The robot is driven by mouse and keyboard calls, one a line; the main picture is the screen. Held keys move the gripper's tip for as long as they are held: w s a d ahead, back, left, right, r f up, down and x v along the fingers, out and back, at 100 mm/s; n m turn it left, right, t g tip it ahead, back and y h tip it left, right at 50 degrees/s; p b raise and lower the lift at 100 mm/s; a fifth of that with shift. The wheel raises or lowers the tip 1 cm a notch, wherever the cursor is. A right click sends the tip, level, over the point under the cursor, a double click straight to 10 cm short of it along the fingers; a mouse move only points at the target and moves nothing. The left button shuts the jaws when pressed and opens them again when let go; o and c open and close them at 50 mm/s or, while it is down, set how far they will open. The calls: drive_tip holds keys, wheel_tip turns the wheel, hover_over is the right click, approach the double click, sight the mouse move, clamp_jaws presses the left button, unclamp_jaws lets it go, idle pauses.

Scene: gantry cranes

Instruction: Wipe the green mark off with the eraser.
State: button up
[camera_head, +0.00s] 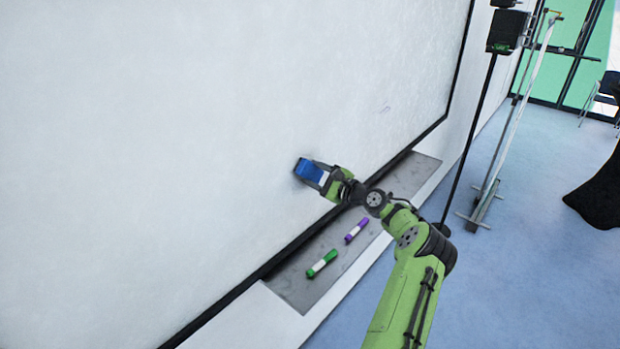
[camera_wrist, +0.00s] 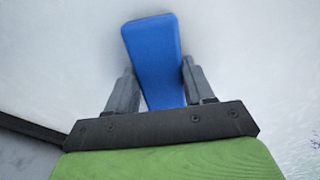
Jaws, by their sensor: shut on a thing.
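The blue eraser (camera_head: 309,169) is at the whiteboard (camera_head: 190,110), low on its surface, and appears to be against it or very close. My gripper (camera_head: 324,180) is shut on the eraser. In the wrist view the eraser (camera_wrist: 152,50) stands between the two grey fingers of my gripper (camera_wrist: 160,76), its far end toward the white surface. I see no green mark on the board in either view; the part behind the eraser is hidden. A small faint greyish-blue mark (camera_head: 385,108) shows to the upper right of the eraser.
A grey tray (camera_head: 290,285) runs below the board's black frame. A green marker (camera_head: 322,263) and a purple marker (camera_head: 357,230) lie on it under my arm. A black pole stand (camera_head: 470,150) and a pale metal stand (camera_head: 515,120) are to the right on blue floor.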

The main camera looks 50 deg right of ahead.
drive_tip(key=shift+s, duration=0.1)
drive_tip(key=shift+s+p, duration=0.3)
drive_tip(key=shift+s, duration=2.65)
drive_tip(key=s, duration=0.3)
drive_tip(key=shift+d+r, duration=0.1)
